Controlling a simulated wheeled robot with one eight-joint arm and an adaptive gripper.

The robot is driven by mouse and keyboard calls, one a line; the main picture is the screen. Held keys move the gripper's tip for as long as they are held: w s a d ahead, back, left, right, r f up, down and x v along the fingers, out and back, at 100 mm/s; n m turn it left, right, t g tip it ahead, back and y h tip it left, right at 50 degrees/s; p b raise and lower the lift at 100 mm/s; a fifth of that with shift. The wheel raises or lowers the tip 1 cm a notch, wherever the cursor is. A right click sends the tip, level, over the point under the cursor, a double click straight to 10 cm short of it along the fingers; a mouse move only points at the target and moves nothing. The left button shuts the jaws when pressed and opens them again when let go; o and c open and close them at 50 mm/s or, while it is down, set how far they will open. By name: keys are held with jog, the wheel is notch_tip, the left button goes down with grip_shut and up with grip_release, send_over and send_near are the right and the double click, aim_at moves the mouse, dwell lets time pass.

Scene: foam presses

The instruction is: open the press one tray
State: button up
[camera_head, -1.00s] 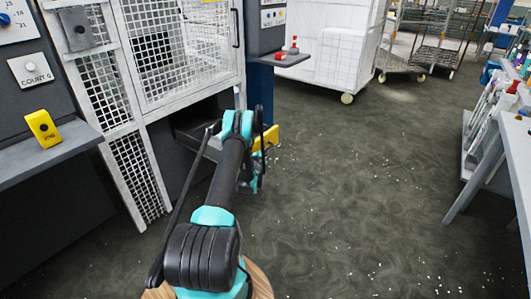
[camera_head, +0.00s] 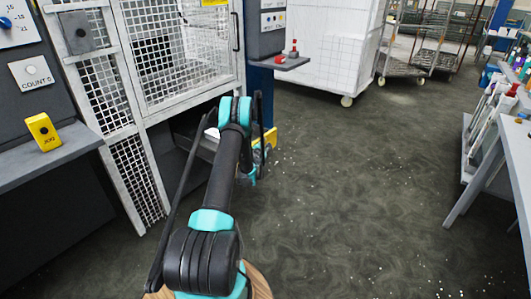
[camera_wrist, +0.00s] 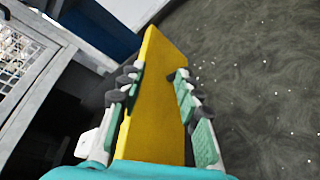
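The press one tray is mostly hidden; a dark grey surface (camera_head: 200,143) shows in the low opening under the mesh door, and I cannot tell if it is the tray. A yellow bar (camera_wrist: 155,95) fills the space between my fingers in the wrist view; part of it (camera_head: 271,136) shows behind my arm in the head view. My gripper (camera_wrist: 160,88) is open, with one finger on each side of the yellow bar. Whether the pads touch it is unclear. In the head view my gripper (camera_head: 258,162) is partly hidden by my arm, at the right of the opening.
The white mesh door (camera_head: 180,50) stands above the opening. A grey shelf (camera_head: 45,155) with a yellow box is at left. A small ledge (camera_head: 282,63) with a red item juts out behind. A grey table (camera_head: 500,135) with bottles is at right. The floor between is clear.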

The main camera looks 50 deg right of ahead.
jog(key=shift+r, duration=1.5)
